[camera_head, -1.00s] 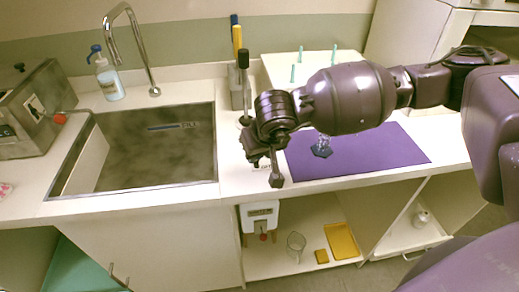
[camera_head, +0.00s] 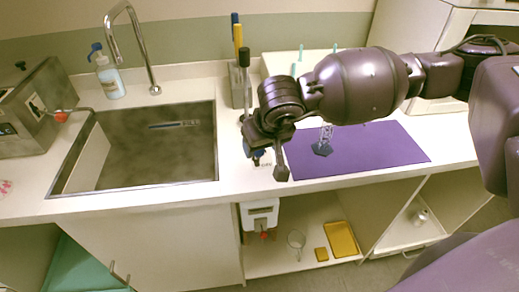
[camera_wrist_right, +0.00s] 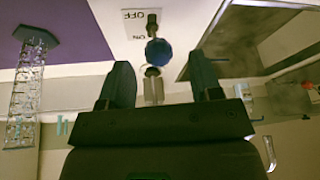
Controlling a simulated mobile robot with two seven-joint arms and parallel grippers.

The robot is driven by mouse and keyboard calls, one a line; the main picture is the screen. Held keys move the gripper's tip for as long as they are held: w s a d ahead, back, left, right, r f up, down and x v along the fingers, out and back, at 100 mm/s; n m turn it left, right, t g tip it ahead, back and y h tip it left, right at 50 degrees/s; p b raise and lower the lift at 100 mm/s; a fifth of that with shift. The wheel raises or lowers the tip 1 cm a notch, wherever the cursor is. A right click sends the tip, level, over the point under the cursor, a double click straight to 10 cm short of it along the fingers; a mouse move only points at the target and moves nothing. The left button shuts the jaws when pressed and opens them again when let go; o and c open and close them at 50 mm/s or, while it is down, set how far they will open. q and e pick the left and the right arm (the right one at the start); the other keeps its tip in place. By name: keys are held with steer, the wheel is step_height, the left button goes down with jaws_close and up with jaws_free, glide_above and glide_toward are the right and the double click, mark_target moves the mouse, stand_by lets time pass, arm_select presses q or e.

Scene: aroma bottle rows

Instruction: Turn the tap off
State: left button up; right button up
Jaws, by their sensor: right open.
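The tap has a round blue knob (camera_wrist_right: 158,52) on a metal fitting, beside a white label (camera_wrist_right: 140,20) marked OFF and ON. In the head view the blue knob (camera_head: 258,153) shows under my right wrist, at the counter's front edge right of the sink; the wrist hides most of the tap. My right gripper (camera_wrist_right: 162,82) is open and empty. In the wrist view its fingers stand apart, with the knob beyond their tips, roughly midway between them. I cannot tell whether either finger touches the tap. My left gripper is not in view.
The sink (camera_head: 150,150) lies left of the gripper. A tall black-handled lever (camera_head: 244,75) and a tool holder (camera_head: 238,95) stand behind it. A purple mat (camera_head: 390,150) with a glass piece on a dark base (camera_head: 323,148) lies right. A white dispenser (camera_head: 260,213) sits below.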

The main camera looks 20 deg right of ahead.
steer(key=v, duration=0.6)
steer(key=shift+s+r, duration=0.25)
steer(key=shift+r, duration=0.1)
